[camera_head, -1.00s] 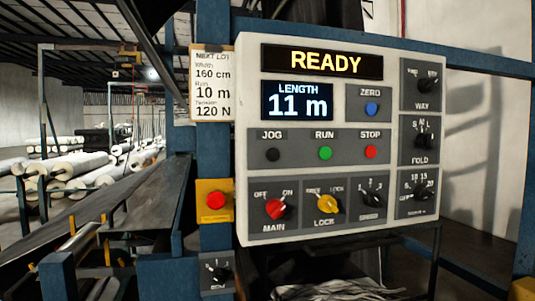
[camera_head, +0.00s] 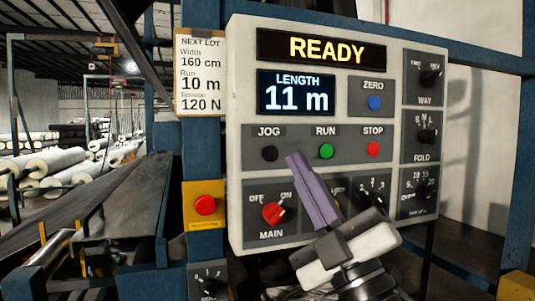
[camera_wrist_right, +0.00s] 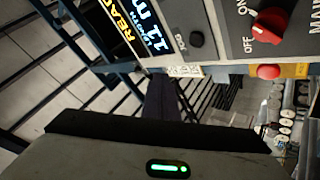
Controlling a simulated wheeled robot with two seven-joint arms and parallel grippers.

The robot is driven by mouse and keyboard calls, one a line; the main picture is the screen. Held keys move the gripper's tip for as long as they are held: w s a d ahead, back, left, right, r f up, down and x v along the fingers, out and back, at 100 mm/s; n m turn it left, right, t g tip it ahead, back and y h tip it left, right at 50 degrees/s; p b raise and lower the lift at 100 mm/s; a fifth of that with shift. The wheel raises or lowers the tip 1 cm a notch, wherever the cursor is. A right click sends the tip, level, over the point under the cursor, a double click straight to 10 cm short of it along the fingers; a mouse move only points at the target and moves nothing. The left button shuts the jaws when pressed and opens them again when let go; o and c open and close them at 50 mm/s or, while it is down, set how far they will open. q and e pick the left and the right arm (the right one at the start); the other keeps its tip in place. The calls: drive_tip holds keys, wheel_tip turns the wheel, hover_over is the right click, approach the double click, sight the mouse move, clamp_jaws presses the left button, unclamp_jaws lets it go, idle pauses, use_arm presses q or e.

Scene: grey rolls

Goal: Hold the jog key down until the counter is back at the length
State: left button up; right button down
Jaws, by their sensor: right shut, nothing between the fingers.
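The control panel (camera_head: 235,200) has a banner reading READY and a length counter (camera_head: 296,94) showing 11 m. The black jog key (camera_head: 270,153) sits under the word JOG, left of the green run key (camera_head: 326,151) and red stop key (camera_head: 373,149). My right gripper (camera_head: 295,158) is shut and empty, its purple fingers pointing up and left, with the tips just right of the jog key in the picture. Whether they touch the panel cannot be told. In the right wrist view, the jog key (camera_wrist_right: 196,39) is uncovered and the fingers (camera_wrist_right: 161,98) show dark. My left gripper is not in view.
A card (camera_head: 201,75) left of the panel reads Run 10 m. The main switch (camera_head: 273,213) points toward ON. My right gripper partly covers the lock switch. A red button on a yellow box (camera_head: 204,205) is mounted left of the panel. White rolls (camera_head: 60,164) lie at the far left.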

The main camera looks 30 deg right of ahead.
sight(270, 153)
drive_tip(key=shift+w+d+b, duration=0.35)
drive_tip(key=shift+w+b, duration=0.05)
drive_tip(key=shift+w, duration=1)
drive_tip(key=shift+w+d+b, duration=0.3)
drive_tip(key=shift+w+b, duration=0.1)
drive_tip(key=shift+w, duration=1.05)
drive_tip(key=shift+w+d+b, duration=0.35)
drive_tip(key=shift+w+b, duration=0.05)
drive_tip(key=shift+w, duration=1)
drive_tip(key=shift+w, duration=0.1)
drive_tip(key=shift+w+d, duration=0.1)
drive_tip(key=shift+w, duration=0.2)
drive_tip(key=shift+w+d+f, duration=0.1)
drive_tip(key=shift+w+d, duration=0.05)
drive_tip(key=shift+w, duration=0.3)
idle(1.2)
drive_tip(key=shift+s, duration=0.15)
drive_tip(key=shift+s+a, duration=0.2)
drive_tip(key=shift+s, duration=0.45)
